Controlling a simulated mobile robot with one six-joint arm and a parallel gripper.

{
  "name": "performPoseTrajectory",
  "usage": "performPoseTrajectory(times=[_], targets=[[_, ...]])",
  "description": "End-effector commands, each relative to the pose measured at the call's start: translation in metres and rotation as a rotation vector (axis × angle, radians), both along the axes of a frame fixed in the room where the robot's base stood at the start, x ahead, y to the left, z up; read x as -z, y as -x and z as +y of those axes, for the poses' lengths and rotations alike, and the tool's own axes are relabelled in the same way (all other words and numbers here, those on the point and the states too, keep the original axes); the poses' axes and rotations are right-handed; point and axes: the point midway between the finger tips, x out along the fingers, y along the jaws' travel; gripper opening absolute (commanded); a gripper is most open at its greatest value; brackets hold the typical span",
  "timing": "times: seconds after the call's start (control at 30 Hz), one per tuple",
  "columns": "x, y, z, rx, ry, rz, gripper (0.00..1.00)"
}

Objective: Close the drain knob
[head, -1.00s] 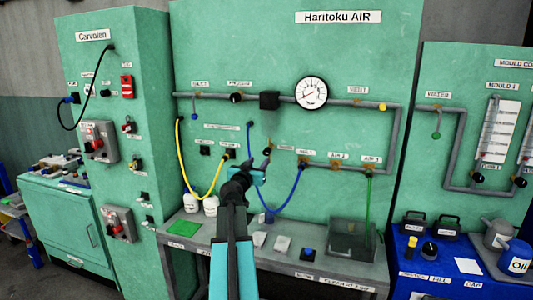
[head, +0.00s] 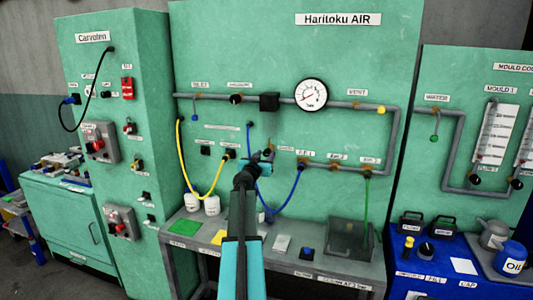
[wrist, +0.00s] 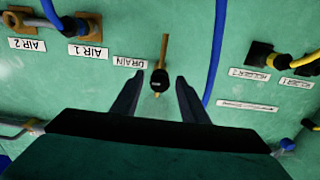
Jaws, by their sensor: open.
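The drain knob (wrist: 159,80) is a small black knob on a brass stem, fixed to the green panel beside the label DRAIN (wrist: 130,62). The wrist view shows it upside down. My gripper (wrist: 159,77) is open, with one dark fingertip on either side of the knob and a visible gap to each. How deep the fingers reach along the knob I cannot tell. In the head view my gripper (head: 262,156) is up at the panel, left of the DRAIN label (head: 286,148), and mostly covers the knob there.
A blue hose (wrist: 216,50) hangs close beside the right finger in the wrist view. The AIR 1 valve (wrist: 88,24) is to the left. The pressure gauge (head: 310,94) and grey pipe (head: 345,104) are above. A grey bench (head: 275,262) stands below.

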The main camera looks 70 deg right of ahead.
Motion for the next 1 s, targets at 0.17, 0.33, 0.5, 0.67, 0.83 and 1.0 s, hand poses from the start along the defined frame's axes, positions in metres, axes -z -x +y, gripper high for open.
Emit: performPoseTrajectory(times=[0.17, 0.33, 0.5, 0.67, 0.83, 1.0], targets=[[-0.001, -0.002, -0.014, -0.001, 0.000, 0.001, 0.40], [-0.001, -0.002, -0.019, -0.001, 0.000, 0.000, 0.40], [0.000, -0.001, -0.020, -0.001, 0.000, 0.000, 0.40], [0.000, 0.000, -0.020, 0.000, 0.000, 0.000, 0.39], [0.000, 0.000, -0.020, 0.001, 0.000, 0.000, 0.10], [0.000, 0.000, -0.020, 0.002, 0.000, 0.000, 0.00]])
